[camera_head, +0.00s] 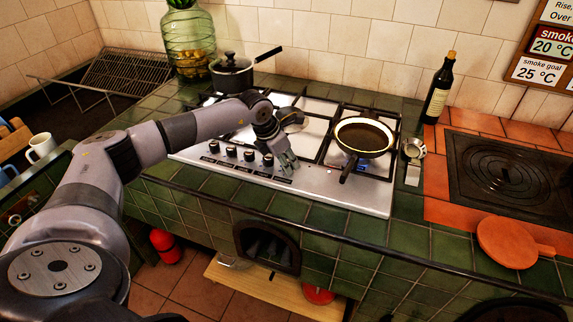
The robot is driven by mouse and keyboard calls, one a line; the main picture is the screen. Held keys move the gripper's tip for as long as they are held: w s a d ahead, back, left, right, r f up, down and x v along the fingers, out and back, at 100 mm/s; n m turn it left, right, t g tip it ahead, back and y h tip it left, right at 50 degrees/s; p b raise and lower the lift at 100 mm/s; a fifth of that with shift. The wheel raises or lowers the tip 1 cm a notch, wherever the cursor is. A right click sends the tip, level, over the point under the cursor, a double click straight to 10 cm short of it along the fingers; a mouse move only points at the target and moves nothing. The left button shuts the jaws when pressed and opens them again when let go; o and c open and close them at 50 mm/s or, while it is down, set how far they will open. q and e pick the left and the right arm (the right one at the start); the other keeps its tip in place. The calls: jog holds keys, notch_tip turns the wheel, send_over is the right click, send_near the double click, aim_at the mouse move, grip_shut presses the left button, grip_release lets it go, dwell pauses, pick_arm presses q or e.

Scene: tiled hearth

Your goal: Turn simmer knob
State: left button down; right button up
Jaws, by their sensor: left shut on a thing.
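The white gas stove (345,193) has a row of several black knobs (249,156) along its front left, with small dark labels below them. My left gripper (287,164) reaches down to the right end of this row. It is shut on a knob there, the simmer knob by its place in the row. The fingers hide that knob, so I cannot see its angle, and the label texts are too small to read. My right gripper is not in view.
A pan (362,138) sits on the right burner, its handle pointing to the front. A lidded black pot (232,73) stands at the back left. A bottle (438,90) and small metal cup (413,150) stand to the right. A round wooden board (507,243) lies at far right.

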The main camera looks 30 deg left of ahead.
pick_arm(q)
jog(key=m+h+b, duration=0.1)
jog(key=m, duration=0.2)
jog(key=m+g+h+b, duration=0.1)
jog(key=m+b, duration=0.1)
jog(key=m, duration=0.1)
jog(key=shift+w+a+b, duration=0.15)
jog(key=shift+w+b, duration=0.05)
jog(key=shift+b, duration=0.1)
jog(key=m+g+b, duration=0.1)
jog(key=m, duration=0.1)
jog(key=m+b, duration=0.1)
jog(key=m, duration=0.1)
jog(key=shift+g+h, duration=0.4)
jog(key=shift+r+m, duration=0.1)
jog(key=shift+m, duration=0.4)
jog(key=shift+a, duration=0.1)
jog(key=c, duration=1.5)
grip_release()
jog(key=shift+c, duration=0.2)
jog(key=v, duration=1.2)
jog(key=shift+w, duration=0.1)
